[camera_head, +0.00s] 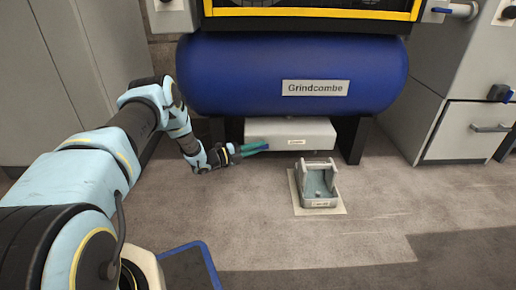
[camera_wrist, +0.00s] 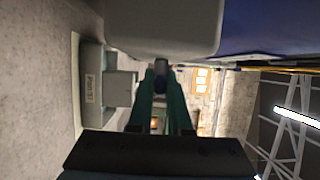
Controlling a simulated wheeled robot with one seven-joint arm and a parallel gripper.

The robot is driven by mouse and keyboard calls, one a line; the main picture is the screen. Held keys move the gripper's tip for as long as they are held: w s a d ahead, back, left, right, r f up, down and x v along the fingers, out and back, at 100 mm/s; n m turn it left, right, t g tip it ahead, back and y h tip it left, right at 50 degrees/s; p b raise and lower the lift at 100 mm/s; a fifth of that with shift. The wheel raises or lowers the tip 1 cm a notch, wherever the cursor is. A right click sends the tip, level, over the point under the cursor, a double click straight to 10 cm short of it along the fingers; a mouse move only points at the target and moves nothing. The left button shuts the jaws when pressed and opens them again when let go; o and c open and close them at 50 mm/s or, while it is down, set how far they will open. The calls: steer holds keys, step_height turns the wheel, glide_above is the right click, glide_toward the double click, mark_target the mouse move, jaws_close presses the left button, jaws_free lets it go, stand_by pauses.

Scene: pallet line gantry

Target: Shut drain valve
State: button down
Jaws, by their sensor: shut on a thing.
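My gripper (camera_head: 263,146) has its green fingers in front of the left part of a pale box under the blue tank. In the wrist view, the fingers (camera_wrist: 161,82) are closed around a small dark piece with some blue (camera_wrist: 161,74), seemingly the drain valve's handle. The fingers hide most of it, and I cannot tell its angle. In the head view the valve itself cannot be made out behind the fingertips. The pale box (camera_head: 292,130) has a small label that is too small to read. It also shows in the wrist view (camera_wrist: 165,25).
The blue tank (camera_head: 240,75) labelled Grindcombe hangs above the box on dark legs. Grey cabinets (camera_head: 462,130) stand at right.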

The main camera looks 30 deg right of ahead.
steer(key=c, duration=0.9)
jaws_free()
steer(key=shift+o, duration=0.2)
steer(key=a+p, duration=0.4)
steer(key=a, duration=0.6)
steer(key=shift+w+a, duration=0.25)
steer(key=shift+a, duration=0.1)
steer(key=shift+f, duration=0.1)
